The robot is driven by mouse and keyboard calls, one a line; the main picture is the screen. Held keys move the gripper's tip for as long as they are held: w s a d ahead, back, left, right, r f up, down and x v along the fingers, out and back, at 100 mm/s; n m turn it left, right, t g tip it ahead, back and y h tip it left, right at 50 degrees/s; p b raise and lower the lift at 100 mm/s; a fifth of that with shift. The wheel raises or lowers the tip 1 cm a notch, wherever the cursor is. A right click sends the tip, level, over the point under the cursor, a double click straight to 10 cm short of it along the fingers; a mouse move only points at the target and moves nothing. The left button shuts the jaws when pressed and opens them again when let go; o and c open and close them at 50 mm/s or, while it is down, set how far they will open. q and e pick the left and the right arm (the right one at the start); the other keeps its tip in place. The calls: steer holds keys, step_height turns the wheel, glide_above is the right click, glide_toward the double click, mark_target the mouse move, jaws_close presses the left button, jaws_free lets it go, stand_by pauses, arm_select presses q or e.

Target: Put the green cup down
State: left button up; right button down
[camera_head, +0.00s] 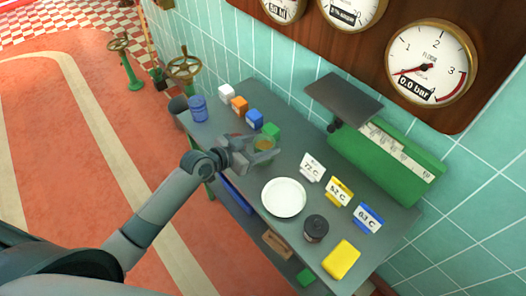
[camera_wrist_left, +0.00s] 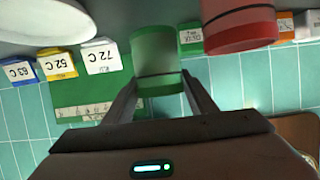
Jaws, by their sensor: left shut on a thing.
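The green cup (camera_head: 265,144) is between the fingers of my left gripper (camera_head: 264,152) over the back half of the table in the head view. An amber patch shows inside its mouth. In the left wrist view the green cup (camera_wrist_left: 158,55) fills the gap between the two fingers, and the gripper is shut on it. I cannot tell whether its base touches the table (camera_head: 228,176). My right gripper is not in view.
A red cup (camera_wrist_left: 238,25) stands close beside the green cup. White, orange, blue and green (camera_head: 272,130) blocks line the wall side. A white plate (camera_head: 284,198), dark jar (camera_head: 315,228), yellow block (camera_head: 341,259), several temperature cards and a green scale (camera_head: 385,160) stand rightward.

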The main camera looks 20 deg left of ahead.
arm_select(q)
step_height(320, 180, down, 4)
steer(key=shift+r+p, duration=0.2)
steer(key=shift+p, duration=0.1)
steer(key=shift+f, duration=0.15)
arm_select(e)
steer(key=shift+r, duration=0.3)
arm_select(q)
steer(key=shift+f, duration=0.15)
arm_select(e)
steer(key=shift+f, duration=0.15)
arm_select(q)
steer(key=o, duration=0.8)
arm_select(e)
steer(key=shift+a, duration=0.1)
arm_select(q)
steer(key=b+v, duration=0.2)
steer(key=v, duration=1)
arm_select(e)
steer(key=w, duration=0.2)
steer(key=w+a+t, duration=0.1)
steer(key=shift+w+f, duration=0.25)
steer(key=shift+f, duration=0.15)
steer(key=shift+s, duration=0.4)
